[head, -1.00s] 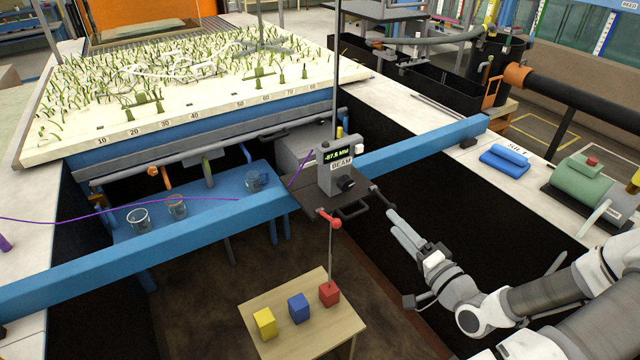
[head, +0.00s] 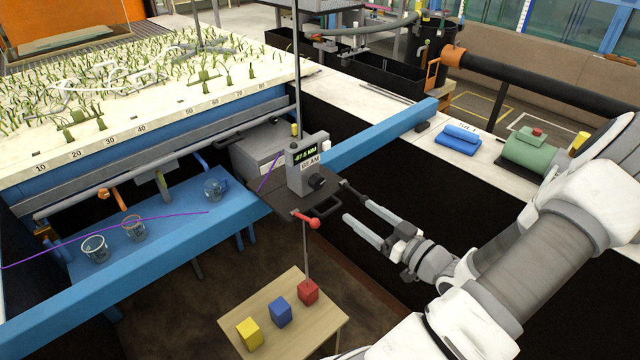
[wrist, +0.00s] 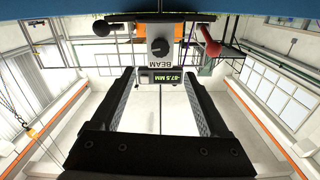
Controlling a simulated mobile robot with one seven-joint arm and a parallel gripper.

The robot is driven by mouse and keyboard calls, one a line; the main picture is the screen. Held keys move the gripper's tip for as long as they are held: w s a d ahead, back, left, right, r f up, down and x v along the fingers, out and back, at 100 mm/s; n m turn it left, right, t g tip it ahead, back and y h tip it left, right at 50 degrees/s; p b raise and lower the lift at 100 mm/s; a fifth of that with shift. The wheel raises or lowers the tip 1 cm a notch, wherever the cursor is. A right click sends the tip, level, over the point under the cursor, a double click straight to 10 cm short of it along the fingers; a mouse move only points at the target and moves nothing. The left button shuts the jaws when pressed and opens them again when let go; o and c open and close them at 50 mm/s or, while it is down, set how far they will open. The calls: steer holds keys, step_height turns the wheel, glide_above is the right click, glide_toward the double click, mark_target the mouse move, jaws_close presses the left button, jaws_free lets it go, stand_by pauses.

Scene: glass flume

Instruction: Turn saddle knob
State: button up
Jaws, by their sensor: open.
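The saddle (head: 305,165) is a grey box with a green display reading -87.5 MM and a BEAM label, riding on the long blue beam (head: 380,140). Its dark round knob (head: 317,181) is on the face toward my arm. In the wrist view the saddle is upside down, with the knob (wrist: 159,47) near the top, roughly centred between my fingers. My gripper (head: 347,202) is open and empty, to the right of the knob and a little below it, with its fingers pointing at the saddle. A gap shows between fingertips and knob.
A red ball-ended handle (head: 308,221) sticks out under the saddle; it also shows right of the knob in the wrist view (wrist: 211,45). A thin rod runs down to a red block (head: 308,291) on a wooden table (head: 325,325). Glass beakers (head: 95,248) stand on a blue shelf.

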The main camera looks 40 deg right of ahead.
mark_target(320, 184)
steer(key=w, duration=0.4)
steer(key=w+p, duration=0.1)
steer(key=w, duration=0.4)
steer(key=w+a, duration=0.1)
steer(key=w, duration=0.3)
steer(key=shift+w+p, duration=0.4)
steer(key=shift+a, duration=0.1)
jaws_close()
